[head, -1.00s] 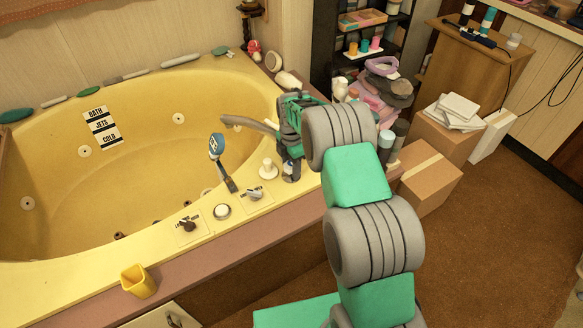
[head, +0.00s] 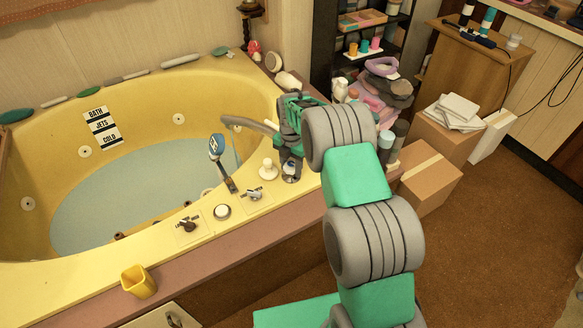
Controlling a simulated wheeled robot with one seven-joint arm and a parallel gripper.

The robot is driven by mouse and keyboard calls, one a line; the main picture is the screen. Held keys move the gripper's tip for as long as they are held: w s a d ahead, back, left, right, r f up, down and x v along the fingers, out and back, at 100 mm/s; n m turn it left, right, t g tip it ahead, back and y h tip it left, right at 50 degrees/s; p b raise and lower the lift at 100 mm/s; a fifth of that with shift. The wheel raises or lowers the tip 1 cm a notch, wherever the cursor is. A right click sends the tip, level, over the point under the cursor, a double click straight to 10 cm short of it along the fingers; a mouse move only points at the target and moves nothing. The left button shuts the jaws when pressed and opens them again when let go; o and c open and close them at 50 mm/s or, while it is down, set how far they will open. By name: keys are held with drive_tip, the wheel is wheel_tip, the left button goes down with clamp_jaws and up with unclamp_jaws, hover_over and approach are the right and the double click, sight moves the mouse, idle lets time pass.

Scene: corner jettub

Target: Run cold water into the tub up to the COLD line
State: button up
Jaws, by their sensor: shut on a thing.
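The yellow corner tub (head: 262,92) holds pale blue water (head: 130,195) across its floor. On its far wall are stacked BATH, JETS and COLD labels; the water's far edge lies just below the COLD label (head: 109,137). A curved grey spout (head: 245,123) reaches over the tub from the right. My gripper (head: 290,160) points down at the right deck, shut on a tap handle (head: 290,171) with a blue mark. My arm and gripper hide most of that tap.
A white knob (head: 268,168), a round button (head: 222,211) and two small dials (head: 187,225) sit on the front deck. A yellow cup (head: 138,281) stands at the front left edge. Bottles and towels crowd the right side, with cardboard boxes (head: 430,175) on the floor.

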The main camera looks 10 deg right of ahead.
drive_tip(key=n, duration=0.5)
drive_tip(key=shift+w+r, duration=0.1)
idle(7.4)
